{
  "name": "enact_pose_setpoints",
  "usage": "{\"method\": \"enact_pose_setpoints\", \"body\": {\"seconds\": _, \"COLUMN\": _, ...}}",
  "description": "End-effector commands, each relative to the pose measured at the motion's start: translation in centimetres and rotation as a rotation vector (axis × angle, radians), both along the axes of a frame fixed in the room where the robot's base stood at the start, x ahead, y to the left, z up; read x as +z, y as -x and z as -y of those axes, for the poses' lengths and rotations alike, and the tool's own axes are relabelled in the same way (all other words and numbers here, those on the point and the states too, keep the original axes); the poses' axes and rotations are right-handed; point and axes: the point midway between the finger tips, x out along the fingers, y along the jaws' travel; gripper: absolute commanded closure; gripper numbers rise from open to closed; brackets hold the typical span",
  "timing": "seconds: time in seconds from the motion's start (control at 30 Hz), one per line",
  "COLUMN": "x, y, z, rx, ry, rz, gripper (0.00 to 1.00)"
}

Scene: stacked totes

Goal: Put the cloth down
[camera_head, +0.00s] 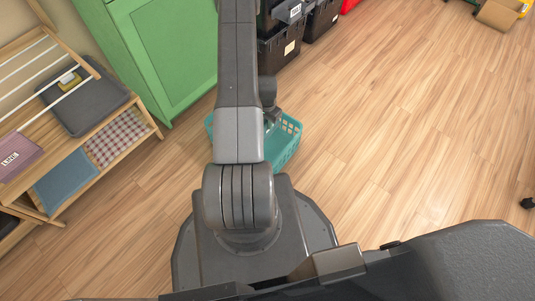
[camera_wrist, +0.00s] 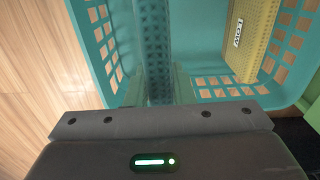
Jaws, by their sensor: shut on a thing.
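My gripper (camera_wrist: 158,88) is over the teal basket (camera_wrist: 98,42) in the wrist view, shut on a narrow teal strip with a dotted pattern (camera_wrist: 155,45). This strip appears to be the cloth; its color is close to the basket's, so its edges are hard to make out. It extends away from the fingers, above or inside the basket; I cannot tell whether it touches the bottom. In the head view the basket (camera_head: 286,146) stands on the floor, partly hidden by my arm. My gripper (camera_head: 272,122) is small there, and the held cloth cannot be made out.
A yellow item with a label (camera_wrist: 250,38) lies in the basket's right side. A green cabinet (camera_head: 170,50) and black totes (camera_head: 281,45) stand beyond. A wooden rack (camera_head: 105,165) at left holds a blue cloth (camera_head: 66,181) and a checked cloth (camera_head: 117,138).

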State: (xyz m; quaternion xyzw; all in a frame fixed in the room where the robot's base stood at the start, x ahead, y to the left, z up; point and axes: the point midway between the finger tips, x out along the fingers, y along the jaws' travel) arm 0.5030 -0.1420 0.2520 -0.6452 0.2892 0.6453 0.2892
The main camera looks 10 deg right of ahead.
Motion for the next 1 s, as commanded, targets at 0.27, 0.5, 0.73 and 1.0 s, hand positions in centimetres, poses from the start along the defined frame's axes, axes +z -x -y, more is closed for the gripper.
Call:
{"method": "enact_pose_setpoints", "body": {"seconds": 0.27, "x": -3.5, "y": 0.2, "z": 0.2, "rx": -0.015, "ry": 0.0, "rz": -0.001, "gripper": 1.0}}
{"method": "enact_pose_setpoints", "body": {"seconds": 0.5, "x": -7.4, "y": 0.2, "z": 0.2, "rx": -0.014, "ry": 0.0, "rz": -0.001, "gripper": 1.0}}
{"method": "enact_pose_setpoints", "body": {"seconds": 0.73, "x": -10.2, "y": 0.3, "z": 0.2, "rx": -0.014, "ry": -0.001, "rz": -0.002, "gripper": 1.0}}
{"method": "enact_pose_setpoints", "body": {"seconds": 1.0, "x": -11.0, "y": 0.2, "z": 0.2, "rx": -0.014, "ry": 0.0, "rz": 0.0, "gripper": 1.0}}
